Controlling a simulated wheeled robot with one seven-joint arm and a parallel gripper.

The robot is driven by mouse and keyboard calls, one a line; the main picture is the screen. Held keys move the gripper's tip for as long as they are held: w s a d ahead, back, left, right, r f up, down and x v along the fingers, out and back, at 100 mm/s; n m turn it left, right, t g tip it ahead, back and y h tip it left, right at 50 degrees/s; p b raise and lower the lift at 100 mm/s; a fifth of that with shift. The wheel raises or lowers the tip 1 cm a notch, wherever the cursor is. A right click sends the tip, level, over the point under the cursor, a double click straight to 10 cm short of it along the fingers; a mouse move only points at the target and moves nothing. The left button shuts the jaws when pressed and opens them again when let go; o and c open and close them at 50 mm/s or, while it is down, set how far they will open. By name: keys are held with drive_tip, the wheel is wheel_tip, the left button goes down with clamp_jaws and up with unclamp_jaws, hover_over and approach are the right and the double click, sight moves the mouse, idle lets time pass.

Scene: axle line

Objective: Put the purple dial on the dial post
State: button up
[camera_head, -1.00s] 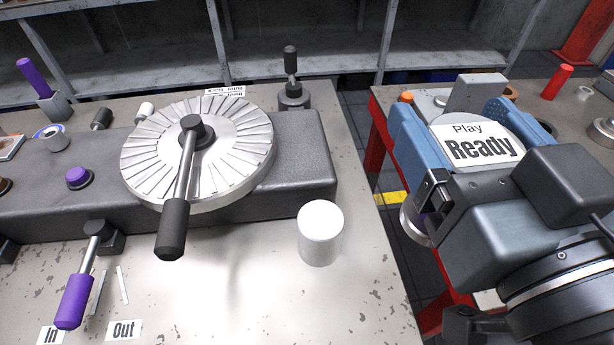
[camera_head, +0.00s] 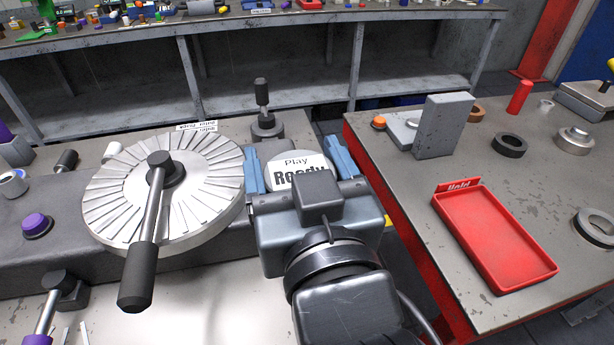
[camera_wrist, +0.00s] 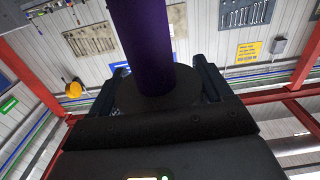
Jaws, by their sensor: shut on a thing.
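In the wrist view, a thick purple shaft (camera_wrist: 143,40) rises from a dark round base (camera_wrist: 158,97) between the fingers. I take this held piece to be the purple dial. In the head view it hangs above the right part of the left table. A dark upright handle on a round base (camera_head: 264,122) stands just behind the gripper. I cannot tell whether that is the dial post.
A ribbed turntable (camera_head: 205,195) with a dark crank (camera_head: 140,270) is to the left. A purple button (camera_head: 36,223) sits further left. On the right table are a red tray (camera_head: 470,215), a grey block (camera_head: 444,125) and a dark ring (camera_head: 510,145). A gap separates the tables.

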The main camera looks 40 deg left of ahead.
drive_tip(key=shift+f, duration=1.9)
drive_tip(key=shift+f, duration=0.15)
drive_tip(key=o, duration=1.2)
